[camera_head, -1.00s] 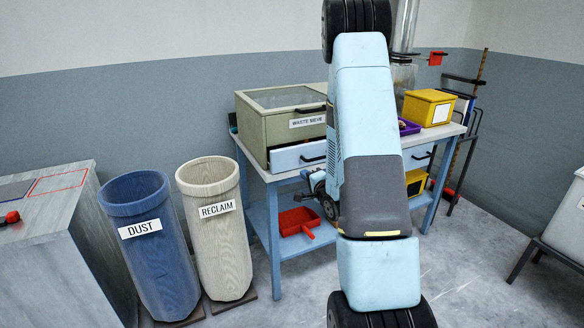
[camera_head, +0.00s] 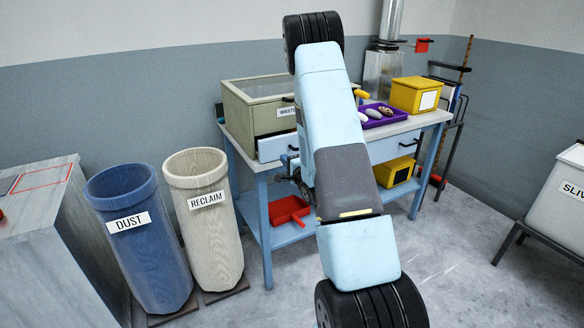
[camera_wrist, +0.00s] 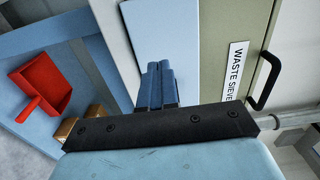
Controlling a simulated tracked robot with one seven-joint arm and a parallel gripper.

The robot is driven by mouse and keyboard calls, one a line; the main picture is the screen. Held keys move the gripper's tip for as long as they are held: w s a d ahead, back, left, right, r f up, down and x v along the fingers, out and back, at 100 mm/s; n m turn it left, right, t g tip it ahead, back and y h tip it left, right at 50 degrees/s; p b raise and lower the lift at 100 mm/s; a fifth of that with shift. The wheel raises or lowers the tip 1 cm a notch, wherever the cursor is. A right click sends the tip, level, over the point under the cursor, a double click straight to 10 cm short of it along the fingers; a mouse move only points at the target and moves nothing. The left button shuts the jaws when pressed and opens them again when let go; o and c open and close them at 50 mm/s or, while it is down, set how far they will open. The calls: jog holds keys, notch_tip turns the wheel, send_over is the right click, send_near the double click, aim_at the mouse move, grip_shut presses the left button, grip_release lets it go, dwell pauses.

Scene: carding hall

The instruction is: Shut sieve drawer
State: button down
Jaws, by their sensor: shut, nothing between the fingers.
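The waste sieve (camera_head: 242,108) is an olive-grey box with a glazed lid on the workbench. Its light blue sieve drawer (camera_head: 270,149) is low in the front. The drawer's left part shows, with a dark line above it; how far it stands out is hard to tell. My arm hides the right part. In the wrist view, the blue drawer front (camera_wrist: 158,28) lies directly beyond my gripper (camera_wrist: 158,68), beside the olive box front with its "WASTE SIEVE" label (camera_wrist: 235,72). My gripper is shut and empty, its fingertips over the blue front; contact cannot be told.
A purple tray (camera_head: 388,122) with several small items and a yellow box (camera_head: 415,94) stand on the bench's right side. A red dustpan (camera_head: 287,209) lies on the shelf below. Dust (camera_head: 140,245) and reclaim (camera_head: 206,225) bins stand left.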

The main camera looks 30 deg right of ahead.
aim_at(277, 152)
jog(key=shift+w+a, duration=0.1)
jog(key=shift+w, duration=2.2)
jog(key=w, duration=0.4)
jog(key=shift+w+a+r, duration=0.1)
jog(key=shift+w+r, duration=0.1)
jog(key=shift+r, duration=0.05)
